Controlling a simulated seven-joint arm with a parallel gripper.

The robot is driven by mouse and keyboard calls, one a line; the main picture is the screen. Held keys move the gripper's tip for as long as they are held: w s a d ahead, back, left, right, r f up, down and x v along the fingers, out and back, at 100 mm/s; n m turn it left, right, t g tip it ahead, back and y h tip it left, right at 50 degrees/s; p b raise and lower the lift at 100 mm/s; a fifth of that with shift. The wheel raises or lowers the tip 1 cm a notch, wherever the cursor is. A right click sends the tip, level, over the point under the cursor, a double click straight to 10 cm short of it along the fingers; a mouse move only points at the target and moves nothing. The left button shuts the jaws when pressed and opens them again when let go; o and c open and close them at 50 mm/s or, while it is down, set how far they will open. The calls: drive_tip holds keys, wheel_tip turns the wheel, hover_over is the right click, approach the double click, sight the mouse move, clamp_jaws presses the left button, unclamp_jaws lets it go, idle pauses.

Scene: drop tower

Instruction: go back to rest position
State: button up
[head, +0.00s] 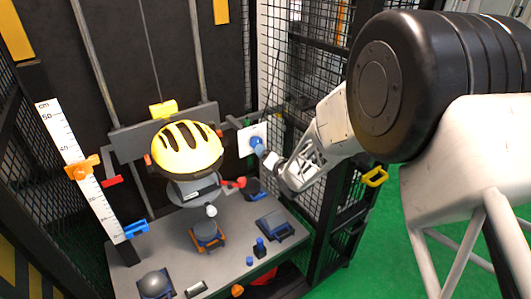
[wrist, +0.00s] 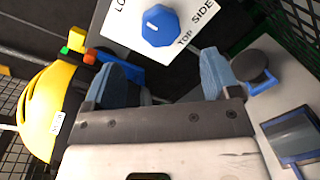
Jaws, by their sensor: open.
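My gripper (wrist: 164,76) is open, with its two blue fingers apart and nothing between them. In the head view my gripper (head: 267,154) is at the end of my white arm, close to the white selector plate (head: 246,134) at the back right of the tower. In the wrist view the blue knob (wrist: 160,25) on that plate lies just beyond the fingertips, apart from them. The plate carries lettering, with "SIDE" and "TOP" readable and another word cut off. In the head view my gripper partly covers the knob.
A yellow helmet (head: 187,148) sits on a headform on the carriage, left of my gripper; it also shows in the wrist view (wrist: 50,108). A ruler (head: 82,168) with an orange slider stands left. The grey table (head: 180,234) holds several small items. Mesh panels stand at right.

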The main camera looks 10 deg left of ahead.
idle(0.4)
drive_tip(key=s+d+r+m+g+h, duration=0.2)
drive_tip(key=s+d+r+m+h, duration=0.3)
drive_tip(key=s+d+r+m, duration=0.5)
drive_tip(key=s+d+r+m+g+h, duration=0.2)
drive_tip(key=s+d+r+m+h, duration=0.35)
drive_tip(key=d+m, duration=0.65)
drive_tip(key=s+d+r+m+g, duration=0.2)
drive_tip(key=s+d+m, duration=0.2)
drive_tip(key=s, duration=0.6)
drive_tip(key=s+d+r+m+g, duration=0.2)
drive_tip(key=s+d+m, duration=0.2)
drive_tip(key=s, duration=0.6)
drive_tip(key=s+d+r+m+g, duration=0.2)
drive_tip(key=s+m, duration=0.3)
drive_tip(key=s, duration=0.5)
drive_tip(key=shift+s+d+r+g+h, duration=0.25)
drive_tip(key=shift+d+r+g+h, duration=0.1)
drive_tip(key=shift+d, duration=0.55)
idle(1.5)
